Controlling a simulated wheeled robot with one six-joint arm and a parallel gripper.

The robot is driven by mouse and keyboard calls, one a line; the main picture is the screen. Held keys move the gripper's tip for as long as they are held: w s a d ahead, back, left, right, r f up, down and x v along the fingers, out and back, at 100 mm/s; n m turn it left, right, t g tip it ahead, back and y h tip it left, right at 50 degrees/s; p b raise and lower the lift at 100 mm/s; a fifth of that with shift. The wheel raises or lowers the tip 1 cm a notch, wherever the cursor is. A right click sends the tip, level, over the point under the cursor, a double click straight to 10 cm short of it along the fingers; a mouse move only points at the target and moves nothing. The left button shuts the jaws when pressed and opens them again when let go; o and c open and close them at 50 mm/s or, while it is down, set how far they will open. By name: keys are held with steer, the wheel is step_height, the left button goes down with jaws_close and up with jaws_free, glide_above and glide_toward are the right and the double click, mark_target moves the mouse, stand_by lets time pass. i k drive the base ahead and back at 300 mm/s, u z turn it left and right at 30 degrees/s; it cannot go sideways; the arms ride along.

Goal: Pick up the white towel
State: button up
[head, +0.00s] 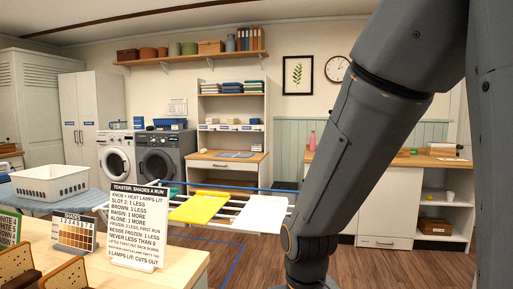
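A white towel (262,213) hangs over the right part of a drying rack (227,190), beside a yellow towel (199,207). The white towel lies flat across the rack's bars, with its right edge close to my arm in the picture. My arm comes down from the upper right and leaves the frame at the bottom, right of the towel. My gripper is below the frame edge and is not seen.
A near table (185,262) at lower left holds a printed sign (138,227), a shade chart (74,233) and toast slices. A white basket (50,183) stands behind it. Washing machines and a counter (400,158) are farther back. Wooden floor (262,257) shows below the rack.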

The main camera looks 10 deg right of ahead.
mark_target(209, 120)
steer(key=z, duration=1.3)
steer(key=i, duration=4.3)
steer(key=u, duration=2.8)
steer(key=i, duration=0.6)
steer(key=u, duration=0.05)
